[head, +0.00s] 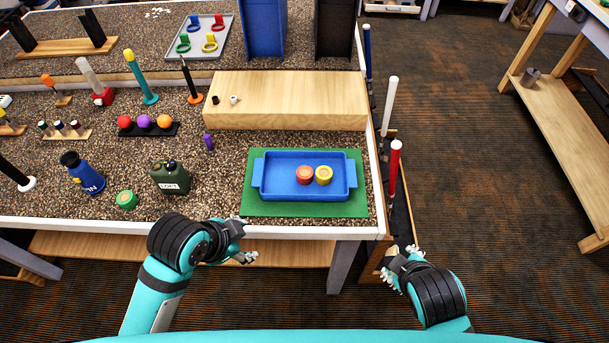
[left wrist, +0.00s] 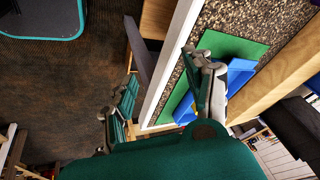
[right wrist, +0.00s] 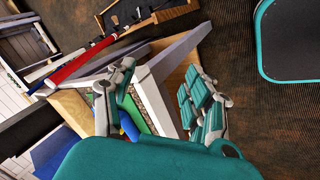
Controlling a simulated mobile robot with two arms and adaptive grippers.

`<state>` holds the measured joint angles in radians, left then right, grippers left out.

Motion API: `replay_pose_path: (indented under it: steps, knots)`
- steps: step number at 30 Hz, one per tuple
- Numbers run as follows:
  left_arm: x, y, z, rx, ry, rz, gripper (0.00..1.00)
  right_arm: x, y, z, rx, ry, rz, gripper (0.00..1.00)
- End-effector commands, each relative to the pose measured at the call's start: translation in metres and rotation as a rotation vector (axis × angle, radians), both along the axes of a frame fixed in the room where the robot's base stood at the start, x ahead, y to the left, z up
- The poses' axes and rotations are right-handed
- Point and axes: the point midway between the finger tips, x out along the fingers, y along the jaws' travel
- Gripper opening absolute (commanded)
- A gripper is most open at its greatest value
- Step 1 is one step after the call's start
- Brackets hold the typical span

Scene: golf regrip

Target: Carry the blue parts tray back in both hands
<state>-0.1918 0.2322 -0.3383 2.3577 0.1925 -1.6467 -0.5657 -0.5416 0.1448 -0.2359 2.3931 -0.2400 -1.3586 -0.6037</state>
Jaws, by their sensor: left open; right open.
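The blue parts tray (head: 283,188) sits flat on a green mat (head: 256,208) near the bench's front right corner, with a handle at each short end. An orange-red round piece (head: 305,175) and a yellow one (head: 324,175) lie inside it. My left gripper (head: 245,242) is open and empty just off the bench's front edge, left of the tray. My right gripper (head: 400,262) is open and empty, off the bench to the right and in front of the tray. Part of the tray shows in the left wrist view (left wrist: 240,75), partly hidden by a finger.
A wooden block (head: 290,100) stands behind the tray. Upright clubs with red (head: 394,165) and white (head: 390,105) grips stand at the bench's right side.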

Motion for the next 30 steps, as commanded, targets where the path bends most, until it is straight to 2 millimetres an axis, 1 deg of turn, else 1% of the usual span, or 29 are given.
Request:
replay_pose_path:
  steps: [1,5,8,9,11,12,15,18,21,24,30]
  knots:
    - [0.012,-0.008,0.009,0.032,-0.038,-0.111,0.53,0.006,0.001,0.002,-0.061,-0.021,0.082,0.53]
    - [0.039,-0.028,0.028,0.153,-0.130,-0.459,0.53,0.026,0.007,0.007,-0.281,-0.081,0.349,0.53]
    - [0.063,-0.040,0.047,0.298,-0.209,-0.789,0.53,0.043,0.016,0.013,-0.518,-0.132,0.607,0.53]
    - [0.073,-0.042,0.054,0.370,-0.236,-0.931,0.53,0.051,0.022,0.017,-0.632,-0.153,0.721,0.53]
    - [0.086,-0.042,0.065,0.480,-0.267,-1.140,0.53,0.061,0.031,0.022,-0.807,-0.179,0.887,0.53]
    - [0.095,-0.040,0.072,0.552,-0.278,-1.266,0.53,0.066,0.037,0.026,-0.923,-0.192,0.989,0.53]
    - [0.114,-0.032,0.089,0.710,-0.285,-1.539,0.53,0.077,0.055,0.035,-1.193,-0.217,1.206,0.53]
    - [0.128,-0.022,0.103,0.825,-0.270,-1.738,0.53,0.083,0.070,0.041,-1.410,-0.226,1.360,0.53]
    - [0.136,-0.013,0.112,0.895,-0.248,-1.864,0.53,0.086,0.081,0.046,-1.560,-0.229,1.454,0.53]
    - [0.140,-0.009,0.117,0.927,-0.236,-1.927,0.53,0.087,0.086,0.048,-1.637,-0.228,1.500,0.53]
    - [0.140,-0.008,0.117,0.934,-0.234,-1.946,0.53,0.087,0.088,0.049,-1.659,-0.227,1.512,0.53]
